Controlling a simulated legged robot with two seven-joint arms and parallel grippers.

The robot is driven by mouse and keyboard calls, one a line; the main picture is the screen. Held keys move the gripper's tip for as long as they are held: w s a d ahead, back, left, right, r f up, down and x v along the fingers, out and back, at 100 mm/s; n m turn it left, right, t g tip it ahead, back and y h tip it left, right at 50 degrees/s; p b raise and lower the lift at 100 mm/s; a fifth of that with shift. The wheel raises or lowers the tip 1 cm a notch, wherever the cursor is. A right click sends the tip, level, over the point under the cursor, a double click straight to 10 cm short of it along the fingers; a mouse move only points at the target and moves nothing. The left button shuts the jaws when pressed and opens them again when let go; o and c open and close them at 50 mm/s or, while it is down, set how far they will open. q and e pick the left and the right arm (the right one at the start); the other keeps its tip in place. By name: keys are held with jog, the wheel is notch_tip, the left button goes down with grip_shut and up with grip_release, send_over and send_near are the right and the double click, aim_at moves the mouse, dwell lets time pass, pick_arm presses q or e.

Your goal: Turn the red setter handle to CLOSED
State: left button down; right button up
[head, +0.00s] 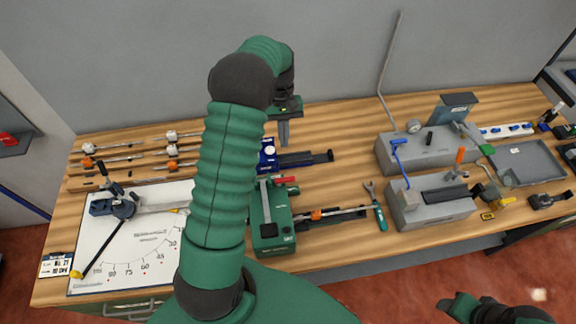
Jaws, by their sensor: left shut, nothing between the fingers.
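The red setter handle (286,180) is a small red lever on top of a green box-shaped unit (272,238), at the middle of the bench. It points to the right. Any CLOSED marking is too small to read. My left gripper (284,140) is shut and empty, pointing down behind the handle and apart from it, above the back of a blue unit (267,158). My left arm covers the area left of the green unit. A part of my right arm's end shows at the lower right edge, and its finger state is unclear.
A white angle board (150,262) with a blue-grey bender lies left. A green-handled wrench (378,215) lies right of the green unit. Grey blocks (432,210) with levers and a grey tray (527,163) stand further right.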

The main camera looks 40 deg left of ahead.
aim_at(285, 181)
pick_arm(q)
jog(key=s+d+f+p, duration=0.4)
jog(key=f, duration=0.3)
jog(key=shift+d, duration=0.25)
jog(key=shift+w+f, duration=0.1)
